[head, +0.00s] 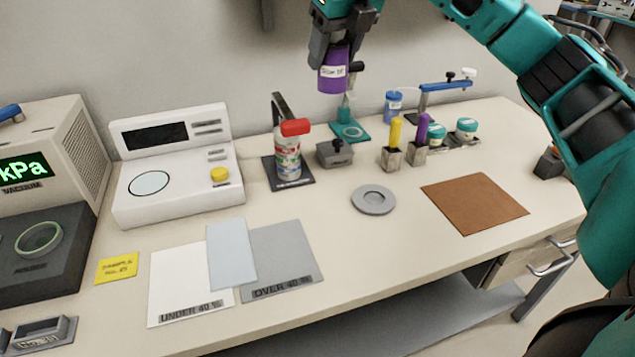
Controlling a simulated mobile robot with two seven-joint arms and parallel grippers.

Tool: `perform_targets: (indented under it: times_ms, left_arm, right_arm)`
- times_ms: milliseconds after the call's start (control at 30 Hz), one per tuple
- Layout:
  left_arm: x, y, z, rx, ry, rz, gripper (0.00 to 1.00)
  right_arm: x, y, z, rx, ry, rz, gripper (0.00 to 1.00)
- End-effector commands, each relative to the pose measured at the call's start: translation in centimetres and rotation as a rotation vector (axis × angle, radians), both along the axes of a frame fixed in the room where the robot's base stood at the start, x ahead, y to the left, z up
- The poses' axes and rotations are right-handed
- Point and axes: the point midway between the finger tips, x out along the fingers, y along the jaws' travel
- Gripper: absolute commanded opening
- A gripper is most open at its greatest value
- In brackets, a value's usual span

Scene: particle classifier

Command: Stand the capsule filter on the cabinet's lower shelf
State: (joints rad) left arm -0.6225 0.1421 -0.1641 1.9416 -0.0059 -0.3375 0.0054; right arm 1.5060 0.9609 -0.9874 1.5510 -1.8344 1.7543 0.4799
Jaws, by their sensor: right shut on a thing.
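A purple cylinder with a white label (333,72), which looks like the capsule filter, hangs roughly upright in my right gripper (337,48). The gripper is shut on its upper part and holds it in the air above the back of the bench. The label is too small to read surely. I cannot make out the cabinet or its lower shelf in this view. My left gripper is not in view.
The bench (400,247) carries a white instrument (190,185), a red-capped bottle (289,150), a teal stand (349,131), a blue container (393,105), a grey round dish (374,200) and a brown mat (474,204). The front middle is clear.

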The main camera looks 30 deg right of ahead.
Motion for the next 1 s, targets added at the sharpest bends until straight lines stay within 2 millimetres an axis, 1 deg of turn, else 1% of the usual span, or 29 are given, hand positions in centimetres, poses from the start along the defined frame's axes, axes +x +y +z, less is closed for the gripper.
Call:
perform_targets:
  times_ms: [67,133,233,467,800,900,1000]
  left_arm:
    - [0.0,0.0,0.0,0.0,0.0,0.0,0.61]
    - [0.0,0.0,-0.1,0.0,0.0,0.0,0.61]
    - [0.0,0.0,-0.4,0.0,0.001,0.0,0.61]
    - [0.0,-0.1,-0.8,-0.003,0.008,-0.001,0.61]
    - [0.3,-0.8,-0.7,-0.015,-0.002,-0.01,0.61]
    - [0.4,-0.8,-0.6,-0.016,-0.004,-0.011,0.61]
    - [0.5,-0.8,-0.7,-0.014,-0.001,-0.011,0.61]
  right_arm:
    - [0.0,-0.2,0.3,0.001,-0.003,-0.028,0.11]
    - [0.0,-0.3,-0.1,0.0,-0.002,-0.042,0.11]
    - [0.0,-0.4,-1.9,-0.002,0.002,-0.048,0.11]
    - [-0.1,-0.4,-7.9,-0.001,0.003,-0.046,0.11]
    - [-0.1,-0.4,-16.9,0.0,0.004,-0.046,0.11]
    - [-0.1,-0.4,-19.5,0.0,0.003,-0.046,0.11]
    - [0.0,-0.3,-21.5,0.0,0.0,-0.044,0.11]
